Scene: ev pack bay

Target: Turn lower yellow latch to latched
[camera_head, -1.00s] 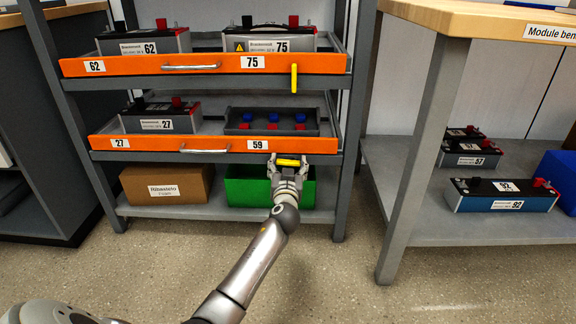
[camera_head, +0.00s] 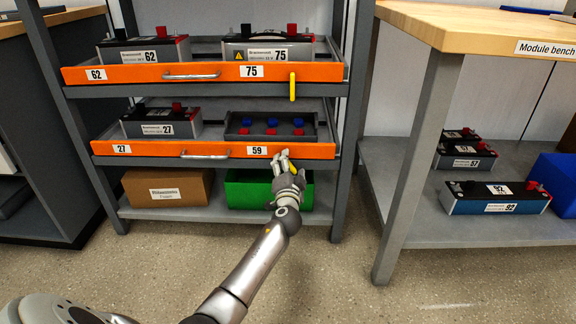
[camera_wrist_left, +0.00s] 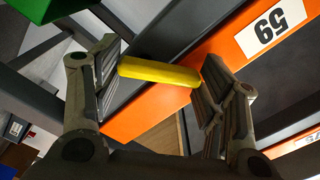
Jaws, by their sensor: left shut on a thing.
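The lower yellow latch (camera_wrist_left: 158,73) lies between the two fingers of my left gripper (camera_wrist_left: 150,85) in the left wrist view, in front of the orange drawer edge. In the head view my left gripper (camera_head: 284,158) is at the lower orange drawer (camera_head: 215,150), just right of the 59 label, shut on the latch. Only a small yellow part of the latch shows there, and the gripper hides the rest. The latch looks tilted. The upper yellow latch (camera_head: 293,86) hangs upright on the upper orange drawer (camera_head: 130,73). My right gripper is not in view.
A green bin (camera_head: 243,194) and a cardboard box (camera_head: 166,188) stand on the shelf below the lower drawer. The rack's right post (camera_head: 345,190) is close to the right of my gripper. A wooden-topped bench (camera_head: 470,25) stands further right.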

